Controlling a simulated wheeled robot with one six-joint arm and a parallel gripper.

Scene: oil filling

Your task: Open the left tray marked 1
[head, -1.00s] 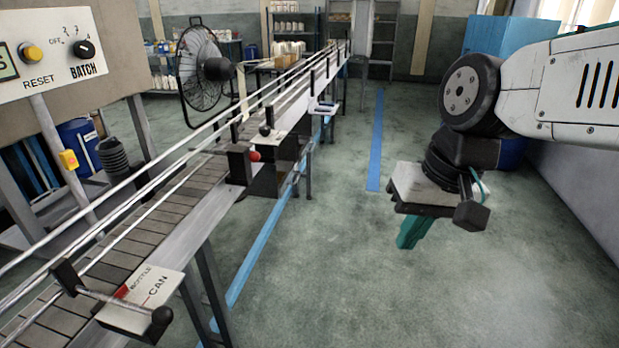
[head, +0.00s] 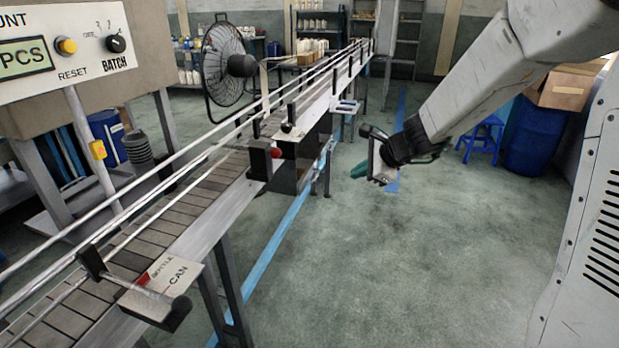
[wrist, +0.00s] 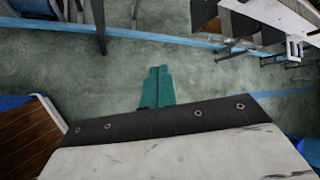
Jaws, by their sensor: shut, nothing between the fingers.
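I cannot make out a tray marked 1 in either view. My gripper (head: 359,170) is right of the conveyor in the head view, its green fingers pointing left toward it. It hangs over open floor, apart from everything. In the wrist view the green fingers of my gripper (wrist: 157,72) lie side by side, shut and empty, with floor behind them. A dark box-like unit (head: 290,165) sits under the conveyor, left of my gripper; no marking is readable on it.
The long conveyor (head: 185,212) runs from lower left to the back, with lever handles along its side. A blue barrel (head: 532,137), a blue stool (head: 482,138) and a cardboard box (head: 566,87) stand at the right. The floor between is clear.

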